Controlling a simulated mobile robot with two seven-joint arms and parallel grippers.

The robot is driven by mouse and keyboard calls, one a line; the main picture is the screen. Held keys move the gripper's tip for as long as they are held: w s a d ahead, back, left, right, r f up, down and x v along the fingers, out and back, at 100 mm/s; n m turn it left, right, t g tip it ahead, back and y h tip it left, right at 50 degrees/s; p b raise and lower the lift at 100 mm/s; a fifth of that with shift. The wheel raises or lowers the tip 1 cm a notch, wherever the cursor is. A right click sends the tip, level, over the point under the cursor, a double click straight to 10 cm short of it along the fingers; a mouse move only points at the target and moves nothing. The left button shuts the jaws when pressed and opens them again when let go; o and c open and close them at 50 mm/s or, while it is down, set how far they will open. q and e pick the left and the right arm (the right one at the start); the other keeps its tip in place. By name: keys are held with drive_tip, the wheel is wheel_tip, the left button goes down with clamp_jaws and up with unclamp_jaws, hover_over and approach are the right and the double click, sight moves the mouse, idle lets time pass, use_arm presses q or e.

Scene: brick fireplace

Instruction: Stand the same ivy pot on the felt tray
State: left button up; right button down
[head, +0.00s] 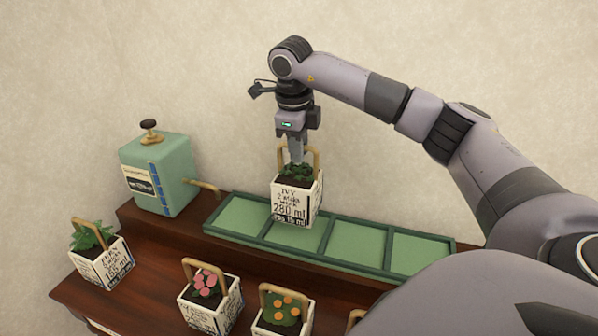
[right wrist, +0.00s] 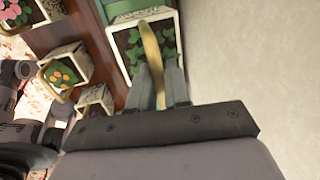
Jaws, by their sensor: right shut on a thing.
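The ivy pot (head: 297,203) is a white, printed square pot with dark green leaves and a tan loop handle, labelled IVY. My right gripper (head: 296,157) is shut on its handle from above. The right wrist view shows the handle (right wrist: 152,50) between the fingers (right wrist: 161,85), with the leaves beyond. The pot hangs roughly upright over the left half of the felt tray (head: 327,240), a dark green frame with several light green felt compartments. It hides parts of the two left compartments; whether its base touches cannot be told. My left gripper is not in view.
A green canister (head: 158,177) with a tap stands left of the tray. A fern pot (head: 102,264), a pink-flowered pot (head: 213,306) and an orange-flowered pot (head: 283,316) stand in front on the dark wood surface. The wall is close behind. The right compartments look empty.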

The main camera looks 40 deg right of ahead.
sight(299, 176)
drive_tip(key=shift+f, duration=2.9)
drive_tip(key=shift+f, duration=0.2)
drive_tip(key=c, duration=1.1)
unclamp_jaws()
wheel_tip(299, 176, up, 12)
drive_tip(key=s+a, duration=0.1)
drive_tip(key=a, duration=0.1)
drive_tip(key=shift+s+a, duration=0.1)
